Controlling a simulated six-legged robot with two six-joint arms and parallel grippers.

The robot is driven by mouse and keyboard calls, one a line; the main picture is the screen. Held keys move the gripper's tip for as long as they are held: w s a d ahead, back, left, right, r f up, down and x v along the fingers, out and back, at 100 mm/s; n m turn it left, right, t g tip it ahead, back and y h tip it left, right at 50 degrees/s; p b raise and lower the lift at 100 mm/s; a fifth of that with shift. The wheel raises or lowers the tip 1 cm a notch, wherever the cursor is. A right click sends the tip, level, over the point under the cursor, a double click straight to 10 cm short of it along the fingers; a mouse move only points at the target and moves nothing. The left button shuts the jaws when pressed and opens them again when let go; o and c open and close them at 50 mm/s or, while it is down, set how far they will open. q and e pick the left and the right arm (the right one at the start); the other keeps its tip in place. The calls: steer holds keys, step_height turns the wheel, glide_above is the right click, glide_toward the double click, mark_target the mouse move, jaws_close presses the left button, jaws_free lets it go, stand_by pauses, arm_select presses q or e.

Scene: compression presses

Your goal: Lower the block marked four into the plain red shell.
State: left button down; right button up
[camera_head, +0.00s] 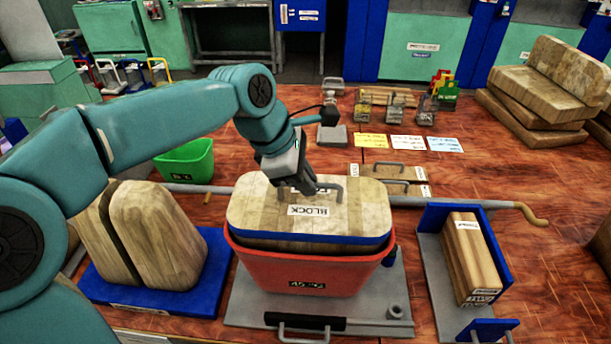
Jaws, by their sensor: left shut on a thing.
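A wooden block (255,212) with a blue band round its lower edge and a BLOCK label on top stands in the mouth of a red shell (265,268). The top of the block is above the shell's rim; its lower part is hidden inside. I cannot make out a four on it. My left gripper (310,188) comes down from above and is shut on the handle on top of the block. The shell stands on a grey press plate (250,308) and has a small dark label on its front. My right gripper is not in view.
At left, rounded wooden blocks (160,235) stand on a blue base. At right, a wooden block (468,255) stands in a grey and blue holder. A green bin (185,162), paper cards (408,142) and stacked boards (545,90) lie farther back. A long bar crosses behind the shell.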

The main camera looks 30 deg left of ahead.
arm_select(q)
steer(key=shift+f+b, duration=0.25)
steer(key=shift+b, duration=0.05)
stand_by(0.9)
steer(key=c, duration=1.1)
jaws_free()
steer(key=shift+s+d, duration=0.1)
steer(key=shift+f, duration=0.25)
steer(key=shift+r, duration=0.1)
steer(key=p+v, duration=0.1)
steer(key=v, duration=1.5)
steer(key=shift+r+p, duration=0.25)
steer(key=shift+p, duration=0.05)
steer(key=shift+s, duration=0.15)
